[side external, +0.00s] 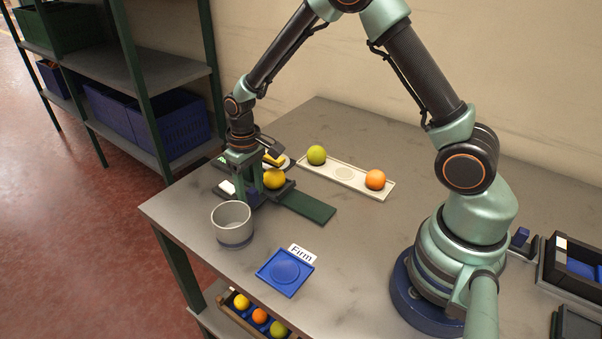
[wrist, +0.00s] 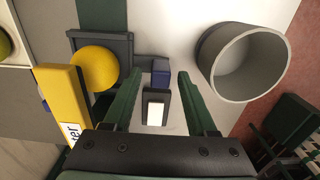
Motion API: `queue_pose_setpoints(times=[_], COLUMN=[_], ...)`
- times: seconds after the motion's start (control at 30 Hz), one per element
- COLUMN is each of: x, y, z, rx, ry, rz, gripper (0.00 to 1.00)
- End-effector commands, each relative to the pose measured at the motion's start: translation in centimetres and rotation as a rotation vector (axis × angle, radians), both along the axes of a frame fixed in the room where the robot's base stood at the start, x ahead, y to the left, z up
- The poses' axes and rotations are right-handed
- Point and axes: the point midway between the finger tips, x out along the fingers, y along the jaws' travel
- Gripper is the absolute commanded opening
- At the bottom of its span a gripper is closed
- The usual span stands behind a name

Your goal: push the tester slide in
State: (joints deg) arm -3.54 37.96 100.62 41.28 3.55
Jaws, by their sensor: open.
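The tester shows in the wrist view as a yellow bar (wrist: 62,100) with a partly hidden label. In the side view its yellow part (side external: 275,160) is mostly behind my gripper. The dark tester slide (wrist: 126,47) holds a yellow-orange fruit (wrist: 95,68), which also shows in the side view (side external: 274,180). A small blue block (wrist: 160,66) joins the slide's side. My gripper (wrist: 159,76) is open, with its fingers on either side of the blue block and apart from it. A dark piece with a white face (wrist: 155,112) lies between the fingers.
A grey cup (side external: 232,215) stands close to my gripper. A dark green strip (side external: 306,206) extends from the tester. A blue dish (side external: 285,272) beside a "Firm" card (side external: 302,253) is in front. A white tray (side external: 345,173) with two fruits lies behind. The table's middle is clear.

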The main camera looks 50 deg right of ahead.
Motion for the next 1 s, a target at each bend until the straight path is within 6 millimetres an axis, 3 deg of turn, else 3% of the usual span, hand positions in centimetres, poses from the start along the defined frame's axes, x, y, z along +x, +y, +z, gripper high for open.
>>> queue_pose_setpoints(times=[0.5,0.7,1.0], x=[0.1,0.0,0.0], y=[0.0,0.0,0.0], z=[9.5,11.3,11.6], rx=[0.0,0.0,0.0], ry=[-0.006,-0.003,-0.003], rz=[0.0,0.0,0.0], gripper=[0.57,0.57,0.57])
